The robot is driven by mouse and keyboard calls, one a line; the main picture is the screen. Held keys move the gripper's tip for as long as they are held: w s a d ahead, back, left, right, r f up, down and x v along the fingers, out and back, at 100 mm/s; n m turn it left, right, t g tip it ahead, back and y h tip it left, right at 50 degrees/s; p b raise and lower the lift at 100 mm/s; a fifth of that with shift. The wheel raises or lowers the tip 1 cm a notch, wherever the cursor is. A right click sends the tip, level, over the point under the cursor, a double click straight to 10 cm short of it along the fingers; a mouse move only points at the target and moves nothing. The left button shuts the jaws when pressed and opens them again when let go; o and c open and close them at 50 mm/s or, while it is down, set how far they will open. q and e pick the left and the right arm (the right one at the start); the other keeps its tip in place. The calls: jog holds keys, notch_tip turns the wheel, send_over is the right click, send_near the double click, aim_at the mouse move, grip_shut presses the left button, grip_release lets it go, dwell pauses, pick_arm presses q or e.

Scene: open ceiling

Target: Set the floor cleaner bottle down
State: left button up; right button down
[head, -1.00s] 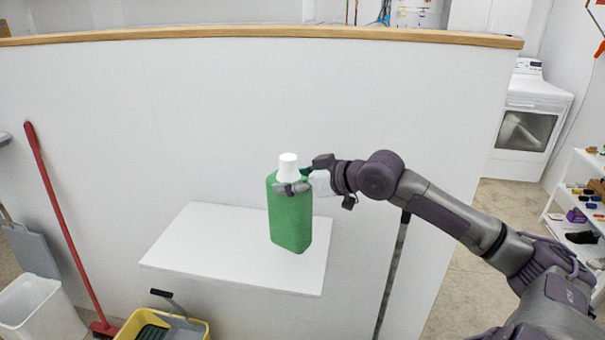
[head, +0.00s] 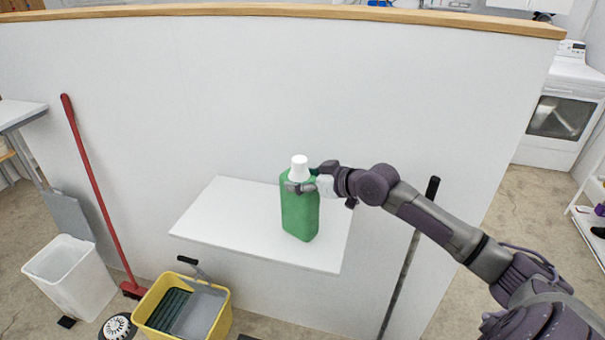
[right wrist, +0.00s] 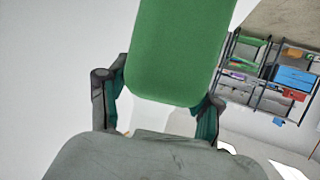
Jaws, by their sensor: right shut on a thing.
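The floor cleaner bottle (head: 300,215) is green with a white cap and stands upright over the white wall shelf (head: 215,215) in the head view. I cannot tell whether its base touches the shelf. My right gripper (head: 302,186) is shut on the bottle's upper part, just below the cap, reaching in from the right. In the right wrist view the green bottle (right wrist: 182,50) fills the space between the two fingers of my right gripper (right wrist: 160,105). My left gripper is not in view.
A white partition wall (head: 250,90) stands behind the shelf. A yellow mop bucket (head: 222,318), a white bin (head: 85,290) and a red-handled broom (head: 95,180) stand below and left. A dark pole (head: 408,255) leans right of the shelf. The shelf's left part is bare.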

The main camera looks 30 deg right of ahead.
jog(key=c, duration=0.6)
grip_release()
jog(key=shift+f, duration=0.1)
jog(key=o, duration=0.5)
jog(key=shift+s, duration=0.15)
jog(key=shift+s+d, duration=0.2)
jog(key=shift+s, duration=0.25)
jog(key=b+v, duration=0.2)
jog(key=v, duration=0.9)
jog(key=shift+r, duration=0.35)
